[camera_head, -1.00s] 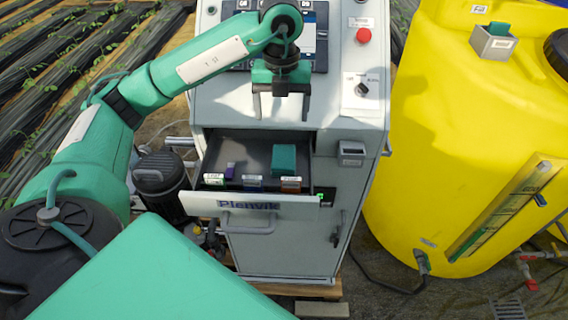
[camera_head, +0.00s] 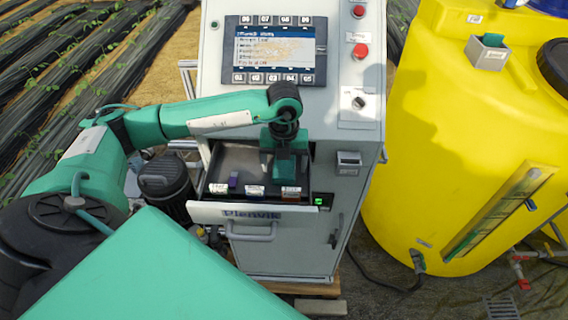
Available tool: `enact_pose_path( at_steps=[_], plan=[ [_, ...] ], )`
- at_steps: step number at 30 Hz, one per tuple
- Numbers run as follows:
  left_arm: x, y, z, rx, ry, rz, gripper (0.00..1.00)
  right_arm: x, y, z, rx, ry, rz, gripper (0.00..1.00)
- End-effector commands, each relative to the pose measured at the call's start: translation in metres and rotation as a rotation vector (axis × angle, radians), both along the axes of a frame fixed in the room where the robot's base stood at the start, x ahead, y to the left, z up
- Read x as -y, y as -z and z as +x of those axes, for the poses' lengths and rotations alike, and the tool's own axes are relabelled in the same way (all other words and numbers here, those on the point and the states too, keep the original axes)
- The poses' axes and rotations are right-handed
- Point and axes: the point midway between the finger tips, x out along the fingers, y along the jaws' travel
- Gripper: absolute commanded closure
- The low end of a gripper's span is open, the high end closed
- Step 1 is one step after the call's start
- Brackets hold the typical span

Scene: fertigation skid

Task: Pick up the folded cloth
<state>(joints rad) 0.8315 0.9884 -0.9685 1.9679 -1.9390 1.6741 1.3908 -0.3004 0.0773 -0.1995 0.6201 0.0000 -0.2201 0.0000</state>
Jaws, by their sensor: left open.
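The folded cloth (camera_head: 285,172) is a teal block in the right part of the open drawer (camera_head: 247,213) of the grey cabinet. It is partly hidden under my left gripper (camera_head: 285,165). The left gripper points down into the drawer, directly over the cloth, with its open fingers low at about the cloth's sides. I cannot tell whether they touch it. My right gripper is out of view.
A small purple item (camera_head: 233,180) lies in the drawer's left part, behind labels at the front. The cabinet's screen panel (camera_head: 274,50) rises behind. A yellow tank (camera_head: 450,130) stands at the right, carrying a small grey box (camera_head: 487,54).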

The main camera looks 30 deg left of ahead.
Motion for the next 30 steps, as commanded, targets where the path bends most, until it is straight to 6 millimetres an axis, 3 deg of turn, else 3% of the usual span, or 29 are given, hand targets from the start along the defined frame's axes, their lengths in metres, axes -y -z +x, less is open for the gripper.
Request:
enact_pose_path(
  at_steps=[10, 17, 30],
  plan=[
    [-0.0001, 0.0086, 0.0004, 0.001, 0.0, 0.0, 0.22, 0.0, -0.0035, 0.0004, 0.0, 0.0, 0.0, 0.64],
    [-0.0001, 0.0082, 0.0004, 0.001, 0.0, 0.0, 0.67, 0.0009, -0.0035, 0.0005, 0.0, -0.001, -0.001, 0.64],
    [0.0001, 0.0009, 0.0014, 0.006, 0.0, -0.001, 0.68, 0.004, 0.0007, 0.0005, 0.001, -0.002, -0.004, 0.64]
  ],
)
